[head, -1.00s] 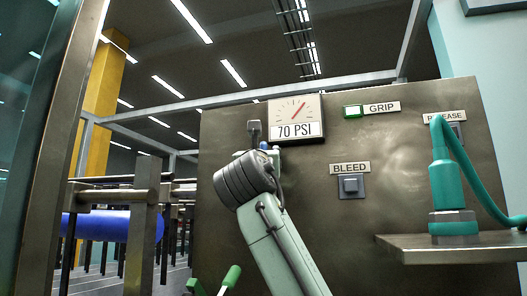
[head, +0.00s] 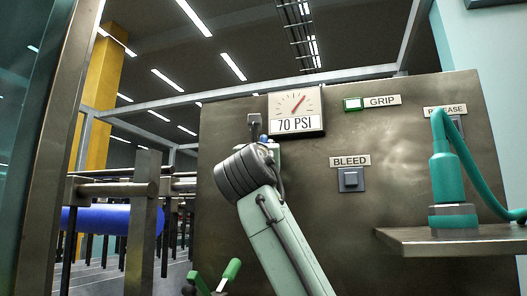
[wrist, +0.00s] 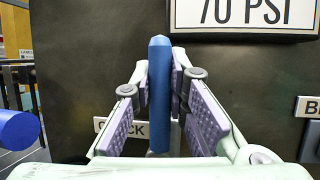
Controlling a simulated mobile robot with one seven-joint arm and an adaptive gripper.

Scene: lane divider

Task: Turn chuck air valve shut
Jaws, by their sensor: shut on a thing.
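A blue handle (wrist: 160,95) stands upright between the two fingers of my gripper (wrist: 166,70) in the wrist view. The fingers, with purple-grey pads, are closed on it. A white label (wrist: 106,125) behind the left finger is partly covered; its last letters read "CK". In the head view a small blue part (head: 264,139) shows just above my wrist, below the gauge. My wrist hides most of the gripper and the valve there. I cannot tell the valve's body or its exact turn.
A gauge (head: 296,112) reading 70 PSI hangs above on the metal panel (head: 390,150). A lit green GRIP button (head: 354,104) and a BLEED button (head: 351,179) are to the right. A teal hose tool (head: 445,180) stands on a shelf (head: 450,240).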

